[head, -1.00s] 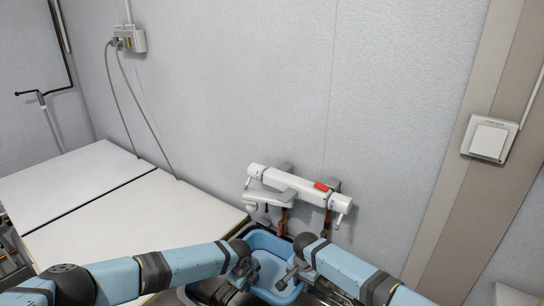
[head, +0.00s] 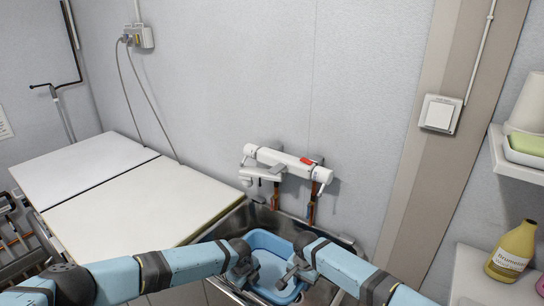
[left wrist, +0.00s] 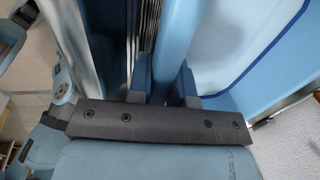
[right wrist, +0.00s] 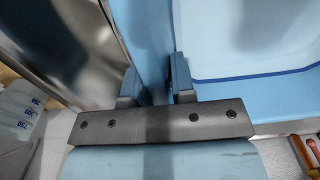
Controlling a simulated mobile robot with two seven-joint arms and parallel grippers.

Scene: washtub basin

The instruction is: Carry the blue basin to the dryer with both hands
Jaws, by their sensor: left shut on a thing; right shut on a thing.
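The blue basin (head: 272,272) is at the bottom centre of the head view, between my two grippers and over the metal sink. My left gripper (head: 244,270) is shut on the basin's left wall; in the left wrist view its fingers (left wrist: 160,85) sit on both sides of the blue wall. My right gripper (head: 296,268) is shut on the basin's right wall, and the right wrist view shows its fingers (right wrist: 153,85) around that wall. The basin's inside looks empty where it shows. No dryer is in view.
The metal sink (head: 232,222) surrounds the basin, with a white wall faucet (head: 285,160) behind it. White counter panels (head: 135,200) lie at left. A shelf (head: 515,158) and a yellow bottle (head: 513,250) stand at right.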

